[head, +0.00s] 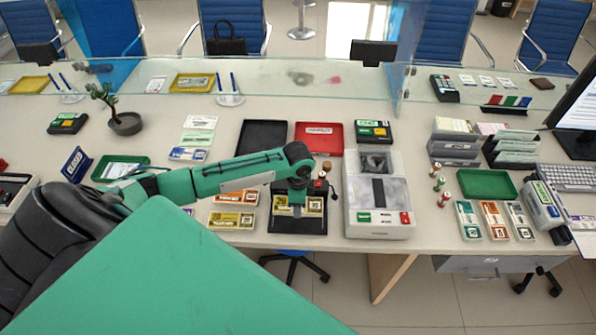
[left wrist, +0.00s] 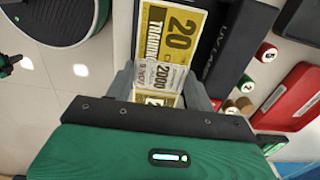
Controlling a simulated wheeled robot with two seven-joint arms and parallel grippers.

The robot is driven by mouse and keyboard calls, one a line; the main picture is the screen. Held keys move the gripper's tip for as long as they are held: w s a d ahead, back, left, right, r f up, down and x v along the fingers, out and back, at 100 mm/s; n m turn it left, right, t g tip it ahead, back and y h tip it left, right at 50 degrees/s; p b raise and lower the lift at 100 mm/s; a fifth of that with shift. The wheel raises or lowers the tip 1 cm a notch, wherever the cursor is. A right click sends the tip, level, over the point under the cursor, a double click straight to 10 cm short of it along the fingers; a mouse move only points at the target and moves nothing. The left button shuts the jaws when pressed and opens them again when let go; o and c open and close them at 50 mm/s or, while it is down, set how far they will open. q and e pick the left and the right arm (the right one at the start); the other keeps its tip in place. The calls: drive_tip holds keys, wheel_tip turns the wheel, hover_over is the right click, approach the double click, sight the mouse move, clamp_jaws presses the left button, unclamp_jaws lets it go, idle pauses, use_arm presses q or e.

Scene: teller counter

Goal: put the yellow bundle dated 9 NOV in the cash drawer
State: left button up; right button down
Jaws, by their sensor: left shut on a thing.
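My left gripper (head: 298,198) reaches down over a black UV lamp unit (head: 290,224) at the front of the counter. It is shut on a yellow bundle (head: 315,206) marked 20. In the left wrist view the bundle (left wrist: 168,35) sits between the grey fingers (left wrist: 160,92), beside the black lamp housing (left wrist: 217,45). Another yellow bundle (head: 232,220) lies left of the lamp. A grey drawer front (head: 485,264) with a handle is under the counter at right; it looks shut. My right gripper is not in view.
A grey counting machine (head: 378,205) stands right of the lamp, and a red tray (head: 319,138) behind it. Several bundles (head: 493,220) lie near a green tray (head: 487,184) at right. A glass screen (head: 300,85) runs along the back.

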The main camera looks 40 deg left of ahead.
use_arm(q)
wheel_tip(320, 180, up, 13)
drive_tip(key=b, duration=0.2)
drive_tip(key=s+d+r+n, duration=0.2)
drive_tip(key=d+n, duration=0.3)
drive_tip(key=n, duration=0.1)
drive_tip(key=s+d+r+n, duration=0.3)
drive_tip(key=d+n, duration=0.2)
drive_tip(key=shift+n, duration=0.4)
drive_tip(key=shift+d, duration=0.15)
idle(0.4)
idle(0.4)
